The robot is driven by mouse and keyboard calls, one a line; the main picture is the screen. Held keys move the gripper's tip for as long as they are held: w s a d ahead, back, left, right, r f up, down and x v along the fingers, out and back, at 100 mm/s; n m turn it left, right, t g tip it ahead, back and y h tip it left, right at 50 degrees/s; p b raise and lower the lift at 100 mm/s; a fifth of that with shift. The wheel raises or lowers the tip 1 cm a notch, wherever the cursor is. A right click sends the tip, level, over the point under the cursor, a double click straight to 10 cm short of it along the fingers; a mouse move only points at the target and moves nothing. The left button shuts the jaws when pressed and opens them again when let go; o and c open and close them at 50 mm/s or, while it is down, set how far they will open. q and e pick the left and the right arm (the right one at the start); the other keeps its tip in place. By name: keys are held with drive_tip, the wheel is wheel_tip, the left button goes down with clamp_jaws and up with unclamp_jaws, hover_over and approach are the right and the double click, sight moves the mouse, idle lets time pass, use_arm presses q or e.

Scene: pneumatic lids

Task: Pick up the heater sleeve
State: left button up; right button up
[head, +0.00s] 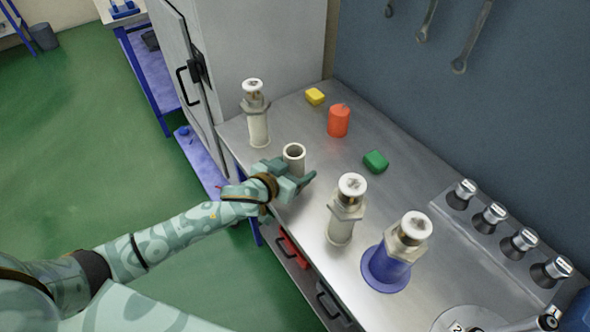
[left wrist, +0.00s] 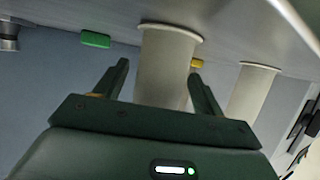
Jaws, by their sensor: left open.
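The heater sleeve seems to be the open-topped beige tube (head: 294,158) standing upright on the steel bench. My left gripper (head: 298,184) is at its near side, with its hand partly hiding the tube's lower part. In the left wrist view, the sleeve (left wrist: 166,62) stands between the two spread fingers of my left gripper (left wrist: 158,70). The fingers are open, and a gap shows on the left side; contact on the right side is unclear. My right gripper is not in view.
A rack (head: 485,232) holds several small fittings.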

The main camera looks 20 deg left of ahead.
use_arm(q)
drive_tip(key=c, duration=1.1)
drive_tip(key=shift+r, duration=0.15)
